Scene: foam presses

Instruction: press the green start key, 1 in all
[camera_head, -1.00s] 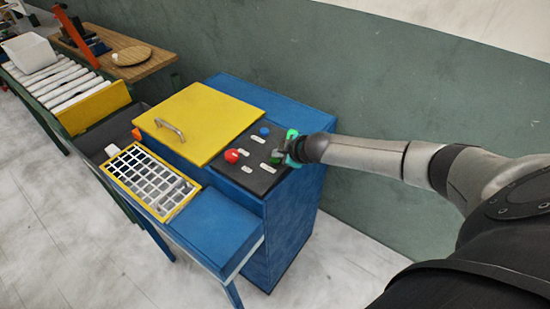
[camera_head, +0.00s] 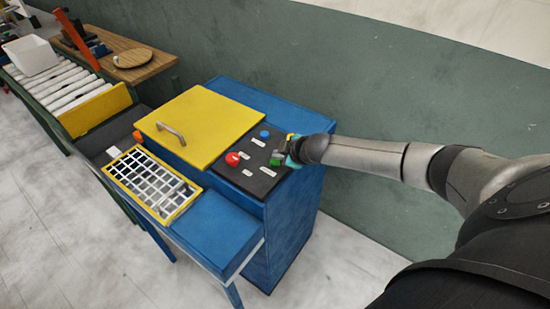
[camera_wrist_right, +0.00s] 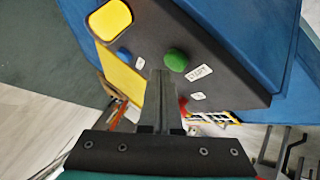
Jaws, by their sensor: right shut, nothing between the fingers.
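The green start key (camera_wrist_right: 176,60) is a round green button on the dark control panel (camera_wrist_right: 222,72), with a white START label beside it. In the head view the green key (camera_head: 278,159) shows partly, close to my right gripper (camera_head: 284,152). My right gripper is shut and empty, its fingers pointing at the panel. In the right wrist view its closed fingertips (camera_wrist_right: 160,74) appear just left of and below the green key. I cannot tell whether they touch the panel. My left gripper is not in view.
The panel also holds a blue button (camera_wrist_right: 123,54), a yellow button (camera_wrist_right: 110,20) and a red knob (camera_head: 232,159). A yellow lid (camera_head: 200,122) with a handle lies beside it on the blue machine (camera_head: 295,225). A white grid in a yellow frame (camera_head: 113,181) stands left.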

